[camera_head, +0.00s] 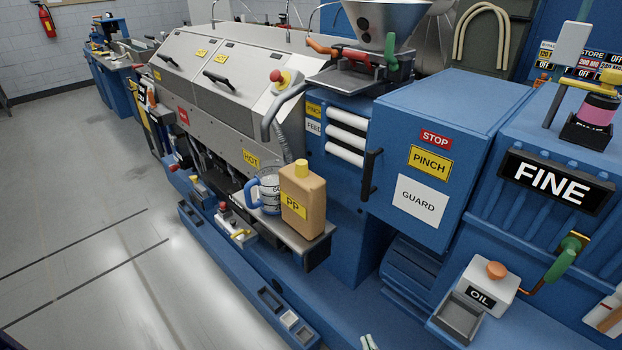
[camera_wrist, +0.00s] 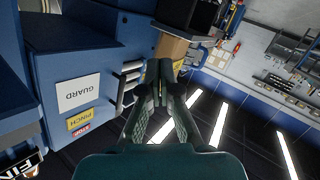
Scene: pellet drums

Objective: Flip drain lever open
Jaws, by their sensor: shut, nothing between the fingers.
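No lever in view is labelled as a drain, so I cannot tell which is the drain lever. A green-handled lever (camera_head: 567,256) on a brass fitting sits at the right of the head view, beside the oil box (camera_head: 487,285). A red-orange lever (camera_head: 328,49) and a green lever (camera_head: 391,53) are under the steel hopper (camera_head: 388,14). My gripper (camera_wrist: 160,82) is shut and empty in the wrist view, with a tan object (camera_wrist: 170,47) beyond its tips. No lever shows clearly between or at the fingers.
A blue guard box (camera_head: 425,135) with a black handle stands mid-scene; its guard label also shows in the wrist view (camera_wrist: 79,92). A tan PP jug (camera_head: 303,205) and a measuring jug (camera_head: 268,192) stand on a small shelf. The floor (camera_head: 100,240) at left is clear.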

